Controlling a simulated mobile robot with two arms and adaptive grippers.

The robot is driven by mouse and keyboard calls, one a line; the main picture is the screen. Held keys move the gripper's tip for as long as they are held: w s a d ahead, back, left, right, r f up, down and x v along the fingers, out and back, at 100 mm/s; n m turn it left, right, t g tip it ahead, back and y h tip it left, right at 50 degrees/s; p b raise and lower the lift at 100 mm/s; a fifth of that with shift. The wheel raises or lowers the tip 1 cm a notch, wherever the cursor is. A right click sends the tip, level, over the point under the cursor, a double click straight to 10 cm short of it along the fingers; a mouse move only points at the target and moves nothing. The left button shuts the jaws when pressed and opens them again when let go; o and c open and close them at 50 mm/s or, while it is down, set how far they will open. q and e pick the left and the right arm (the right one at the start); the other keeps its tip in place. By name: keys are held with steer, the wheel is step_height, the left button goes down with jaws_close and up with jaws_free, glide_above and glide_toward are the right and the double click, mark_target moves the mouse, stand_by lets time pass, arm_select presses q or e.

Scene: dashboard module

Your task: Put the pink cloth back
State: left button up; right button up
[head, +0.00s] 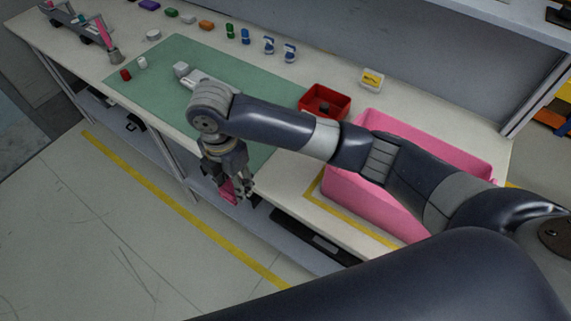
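My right gripper (238,188) is at the end of the arm that comes in from the right. It points down in front of the bench's front edge, over the lower shelf. The pink cloth (228,195) shows as a small, narrow dark pink piece at its fingers. The gripper seems shut on it, with the cloth hanging down between the fingers. Part of the cloth is hidden by the fingers. My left gripper is not in view.
The white bench (75,55) carries a green mat (150,85), several small coloured parts, a red tray (312,104) and a large pink bin (392,212), partly behind my arm. The lower shelf (283,245) holds dark items. The floor on the left is clear.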

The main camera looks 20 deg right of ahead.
steer(key=w+d+p, duration=0.1)
steer(key=w+d, duration=0.1)
steer(key=d, duration=0.2)
steer(key=w+d+f+p, duration=0.1)
steer(key=w+d, duration=0.1)
steer(key=d, duration=0.3)
steer(key=w+d+p, duration=0.1)
steer(key=w+d, duration=0.1)
steer(key=d, duration=0.2)
steer(key=shift+d+f+p, duration=0.15)
steer(key=shift+d+p, duration=0.1)
steer(key=shift+p, duration=0.15)
steer(key=f, duration=0.1)
steer(key=d+f+p, duration=0.1)
steer(key=f, duration=0.1)
steer(key=shift+w+f, duration=0.15)
steer(key=shift+f, duration=0.2)
steer(key=shift+f, duration=0.2)
steer(key=o, duration=1)
steer(key=shift+r, duration=0.1)
